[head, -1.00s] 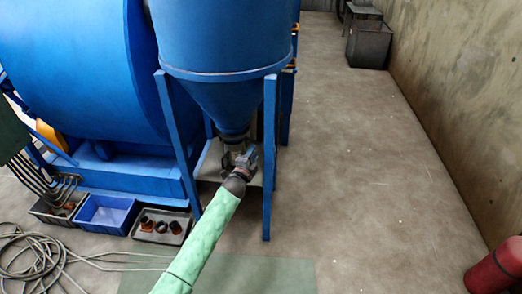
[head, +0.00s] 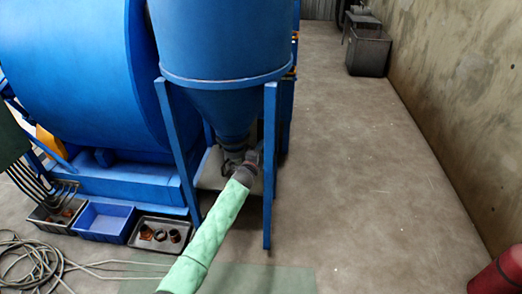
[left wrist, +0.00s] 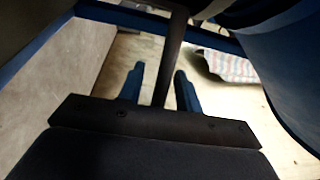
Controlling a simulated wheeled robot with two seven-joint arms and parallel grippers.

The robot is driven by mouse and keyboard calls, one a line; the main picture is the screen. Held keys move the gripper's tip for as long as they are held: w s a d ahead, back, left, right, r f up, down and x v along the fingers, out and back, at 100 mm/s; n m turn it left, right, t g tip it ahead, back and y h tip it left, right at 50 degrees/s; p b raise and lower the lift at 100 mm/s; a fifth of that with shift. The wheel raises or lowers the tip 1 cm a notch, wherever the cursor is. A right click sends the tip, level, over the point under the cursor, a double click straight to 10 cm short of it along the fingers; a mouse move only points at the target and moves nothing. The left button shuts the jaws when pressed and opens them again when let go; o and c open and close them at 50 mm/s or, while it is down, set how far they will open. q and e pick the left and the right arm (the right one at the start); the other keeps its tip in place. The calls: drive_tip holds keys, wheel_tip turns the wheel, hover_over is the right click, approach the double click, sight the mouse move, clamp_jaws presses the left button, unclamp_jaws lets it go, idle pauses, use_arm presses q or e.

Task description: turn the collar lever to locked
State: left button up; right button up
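The blue hopper (head: 228,90) narrows to a cone with a grey outlet collar (head: 232,157) beneath it. My green-sleeved left arm reaches up from the bottom to this collar. My left gripper (head: 250,162) is beside the collar, small and partly hidden by its own wrist. In the left wrist view, the left gripper (left wrist: 160,82) has its two blue fingers apart. A dark bar (left wrist: 172,60), apparently the collar lever, runs between them, nearer the right finger. I cannot tell whether it touches. The lever's locked mark is not visible. My right gripper is not in view.
Blue hopper legs (head: 270,165) stand close on both sides of the arm. A blue bin (head: 103,220), a tray of dark fittings (head: 158,234) and a coiled hose (head: 30,262) lie at left. A red cylinder (head: 498,275) stands at lower right.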

use_arm(q)
drive_tip(key=shift+c, duration=0.4)
clamp_jaws()
drive_tip(key=shift+a, duration=0.1)
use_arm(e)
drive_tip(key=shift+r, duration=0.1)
